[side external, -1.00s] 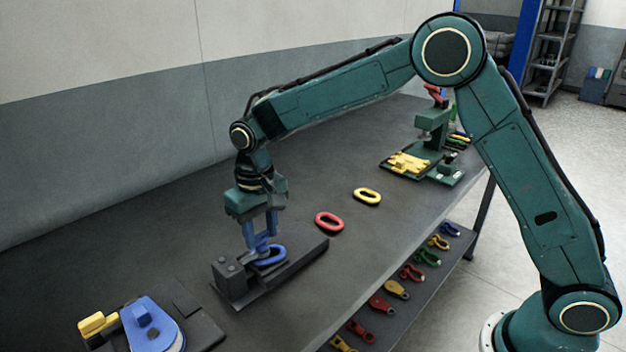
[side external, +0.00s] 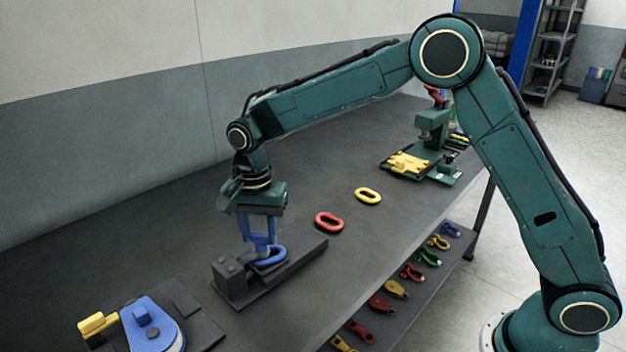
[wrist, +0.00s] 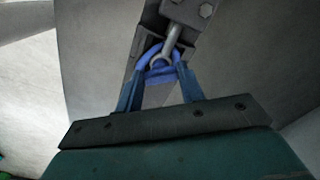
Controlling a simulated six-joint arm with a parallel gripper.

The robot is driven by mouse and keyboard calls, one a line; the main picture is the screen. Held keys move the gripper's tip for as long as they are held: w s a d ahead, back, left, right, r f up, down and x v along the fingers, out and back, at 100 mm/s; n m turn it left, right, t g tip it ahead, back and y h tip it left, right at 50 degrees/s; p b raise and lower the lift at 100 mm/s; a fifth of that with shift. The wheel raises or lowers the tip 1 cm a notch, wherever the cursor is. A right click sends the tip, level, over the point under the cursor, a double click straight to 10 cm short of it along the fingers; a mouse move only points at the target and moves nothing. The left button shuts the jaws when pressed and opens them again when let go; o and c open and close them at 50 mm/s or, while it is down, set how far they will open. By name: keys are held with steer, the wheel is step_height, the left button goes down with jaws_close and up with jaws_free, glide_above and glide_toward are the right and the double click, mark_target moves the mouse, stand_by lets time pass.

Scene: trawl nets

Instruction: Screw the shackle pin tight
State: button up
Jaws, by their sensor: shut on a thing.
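A blue shackle (side external: 272,259) lies at a dark block fixture (side external: 232,277) on the bench. My gripper (side external: 262,240) points down over it, with its blue fingers at the shackle. The wrist view shows the blue shackle (wrist: 174,52) beside a grey rod with a rounded eye (wrist: 160,62). My gripper (wrist: 158,74) is shut there, apparently on the shackle pin. The fingers hide much of the pin, and its thread is not visible.
A red link (side external: 329,222) and a yellow link (side external: 368,196) lie further along the bench. A green press (side external: 432,125) stands at the far end. A blue and yellow device (side external: 150,325) is at the near left. Coloured shackles and blocks lie on the lower shelf (side external: 412,306).

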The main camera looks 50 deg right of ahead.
steer(key=m, duration=0.4)
steer(key=shift+w+r+m, duration=0.2)
steer(key=shift+r+m, duration=0.05)
steer(key=shift+m, duration=0.05)
steer(key=m, duration=0.4)
steer(key=shift+w+m, duration=0.1)
steer(key=shift+m, duration=0.2)
steer(key=m, duration=0.4)
steer(key=shift+w+m, duration=0.1)
steer(key=shift+m, duration=0.2)
steer(key=m, duration=0.4)
steer(key=shift+m, duration=0.4)
steer(key=o, duration=1)
steer(key=shift+d, duration=0.1)
steer(key=shift+f, duration=0.1)
